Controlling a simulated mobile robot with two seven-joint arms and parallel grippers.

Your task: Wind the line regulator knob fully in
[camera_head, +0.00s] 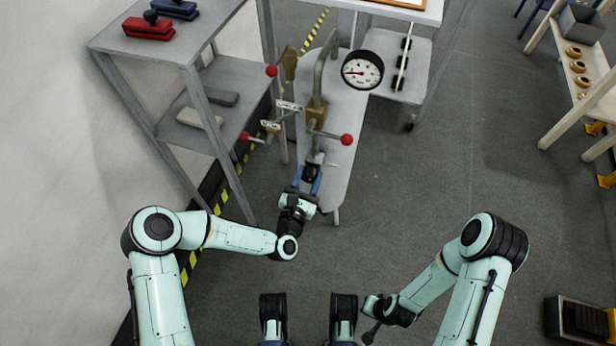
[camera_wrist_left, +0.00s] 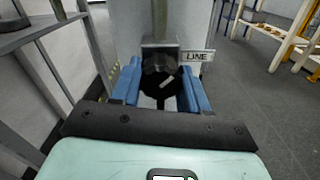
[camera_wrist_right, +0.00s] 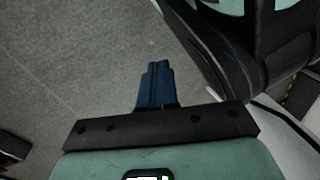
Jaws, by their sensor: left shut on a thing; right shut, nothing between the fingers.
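The line regulator knob (camera_head: 311,173) is a black round knob on the near end of the pipework over the narrow grey bench. My left gripper (camera_head: 308,180) is shut on it, its blue fingers on either side. In the left wrist view the knob (camera_wrist_left: 162,82) with a pale mark on its face sits between the blue fingers (camera_wrist_left: 160,92). A white LINE label (camera_wrist_left: 194,66) shows to its right. My right gripper (camera_head: 371,332) is low at the right of my base, away from the bench. Its blue fingers (camera_wrist_right: 155,86) are shut together and empty.
A round white pressure gauge (camera_head: 362,69) stands above the bench. Red-balled valve levers (camera_head: 346,139) stick out close to the knob. A grey shelf rack (camera_head: 190,40) stands at the left, a wooden bench (camera_head: 545,142) at the right. The floor between is clear.

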